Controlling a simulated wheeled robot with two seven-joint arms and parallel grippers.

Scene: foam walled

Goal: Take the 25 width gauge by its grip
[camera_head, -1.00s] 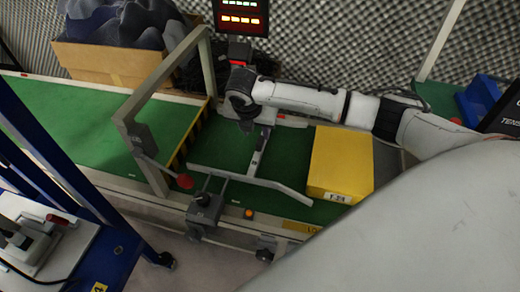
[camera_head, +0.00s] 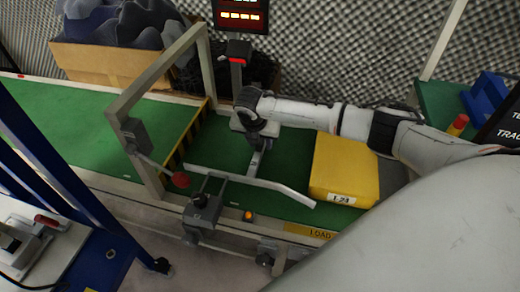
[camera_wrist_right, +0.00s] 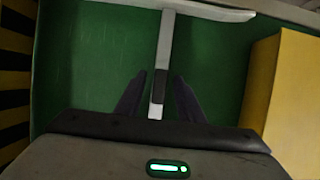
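A pale T-shaped piece lies over the green belt, with a long bar and a straight stem (camera_head: 254,160) that has a dark grip section. I see no "25" on it, so I cannot tell whether it is the width gauge. In the right wrist view the stem (camera_wrist_right: 166,45) runs down between my fingers, with the dark grip (camera_wrist_right: 158,88) between them. My right gripper (camera_head: 256,143) is above the stem. In the wrist view it (camera_wrist_right: 157,82) is open, with green gaps on both sides of the grip. My left gripper is not in view.
A yellow block (camera_head: 343,168) labelled "L 24" stands right of the stem. A grey frame (camera_head: 158,75) with a red-knobbed lever (camera_head: 180,180) spans the belt at left. A display post (camera_head: 238,50) stands behind the gripper. Blue bins (camera_head: 488,97) are at far right.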

